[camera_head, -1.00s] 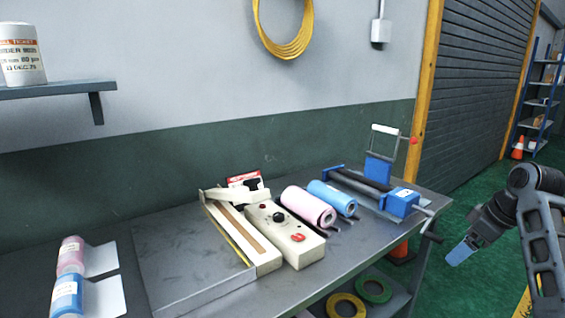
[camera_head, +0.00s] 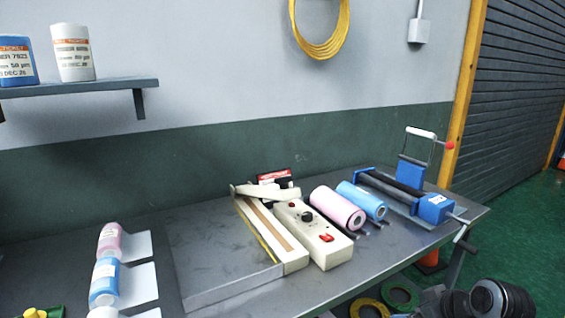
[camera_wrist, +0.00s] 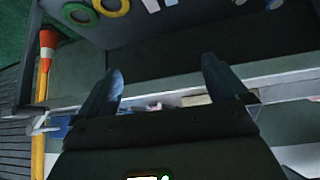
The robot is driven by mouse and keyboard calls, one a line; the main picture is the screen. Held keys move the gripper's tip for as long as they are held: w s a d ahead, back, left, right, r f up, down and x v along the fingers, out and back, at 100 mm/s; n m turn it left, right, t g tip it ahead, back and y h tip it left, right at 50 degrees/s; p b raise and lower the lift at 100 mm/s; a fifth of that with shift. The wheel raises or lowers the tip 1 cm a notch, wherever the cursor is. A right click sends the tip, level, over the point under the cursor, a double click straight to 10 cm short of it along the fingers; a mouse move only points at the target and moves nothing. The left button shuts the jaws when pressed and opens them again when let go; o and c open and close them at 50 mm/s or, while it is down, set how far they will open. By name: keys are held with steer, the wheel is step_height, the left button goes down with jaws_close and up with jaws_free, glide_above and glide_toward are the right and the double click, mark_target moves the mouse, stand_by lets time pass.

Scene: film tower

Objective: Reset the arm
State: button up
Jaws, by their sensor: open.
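My gripper (camera_wrist: 165,88) shows in the wrist view with its two dark blue fingers spread apart. Nothing is between them. In that view the fingers overlap the table edge behind them, and the gap between fingers and table is hard to judge. In the head view only dark rounded parts of my arm show at the bottom right corner, in front of the bench's right end; the gripper itself is out of that picture.
The grey bench (camera_head: 215,252) holds a cream sealer (camera_head: 325,250), a pink roll (camera_head: 338,208), a blue roll (camera_head: 362,200) and a blue cranked device (camera_head: 434,207). Tape rings (camera_head: 400,297) lie on a lower shelf. An orange cone (camera_head: 430,260) stands behind. Green floor is open at right.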

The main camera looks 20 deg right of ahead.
steer(key=s+a+f+m+t+h, duration=0.1)
steer(key=s+a+f+t, duration=0.1)
steer(key=s+a, duration=0.6)
steer(key=s+a+f+m+t, duration=0.15)
steer(key=s+a, duration=0.25)
steer(key=a, duration=0.8)
steer(key=s+a+r+n+t, duration=0.1)
steer(key=s+a+r+t, duration=0.1)
steer(key=s+r, duration=0.5)
steer(key=s+a+r+n+t+y, duration=0.1)
steer(key=s+a+r+n, duration=0.1)
steer(key=s+r, duration=0.5)
steer(key=s+a, duration=0.1)
steer(key=s, duration=0.4)
steer(key=shift+r+t+y, duration=0.3)
steer(key=shift+t, duration=0.05)
